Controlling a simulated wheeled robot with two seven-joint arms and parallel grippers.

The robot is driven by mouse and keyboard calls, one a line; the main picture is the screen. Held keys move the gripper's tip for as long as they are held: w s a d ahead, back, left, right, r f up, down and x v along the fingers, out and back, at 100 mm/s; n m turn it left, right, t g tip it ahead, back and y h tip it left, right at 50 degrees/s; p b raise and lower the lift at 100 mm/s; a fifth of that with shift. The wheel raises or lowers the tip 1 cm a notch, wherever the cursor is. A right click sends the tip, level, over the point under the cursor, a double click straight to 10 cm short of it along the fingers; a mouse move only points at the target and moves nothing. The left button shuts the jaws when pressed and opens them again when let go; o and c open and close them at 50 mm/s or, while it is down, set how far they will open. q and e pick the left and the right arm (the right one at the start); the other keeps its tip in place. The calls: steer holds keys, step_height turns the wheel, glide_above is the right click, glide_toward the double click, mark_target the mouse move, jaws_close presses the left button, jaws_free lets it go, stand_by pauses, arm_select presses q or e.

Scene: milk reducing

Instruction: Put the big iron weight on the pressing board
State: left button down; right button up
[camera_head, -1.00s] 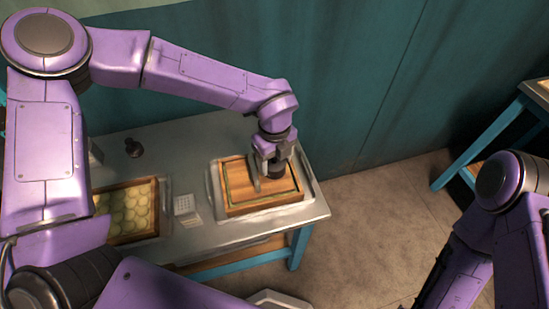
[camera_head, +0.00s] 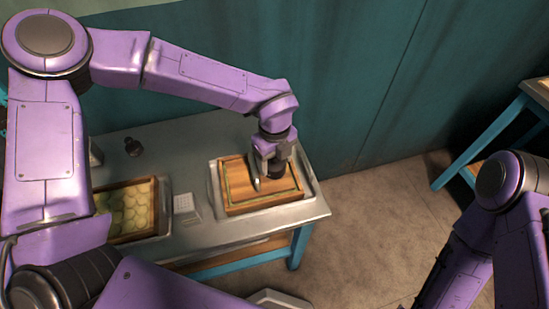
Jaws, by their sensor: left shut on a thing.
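The wooden pressing board (camera_head: 236,197) lies in a shallow metal tray (camera_head: 310,188) at the right end of the table. My left gripper (camera_head: 266,180) is over the middle of the board, pointing down. It is shut on the dark iron weight (camera_head: 277,171), which is partly hidden by the fingers. The weight is at or just above the board's surface; I cannot tell whether it touches. My right arm shows at the lower right, but its gripper is out of view.
Another table (camera_head: 480,140) stands far right.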

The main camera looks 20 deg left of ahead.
arm_select(q)
steer(key=shift+c, duration=0.5)
jaws_free()
steer(key=shift+o, duration=0.5)
steer(key=shift+f, duration=0.1)
steer(key=shift+r+p, duration=2.75)
steer(key=shift+r, duration=0.85)
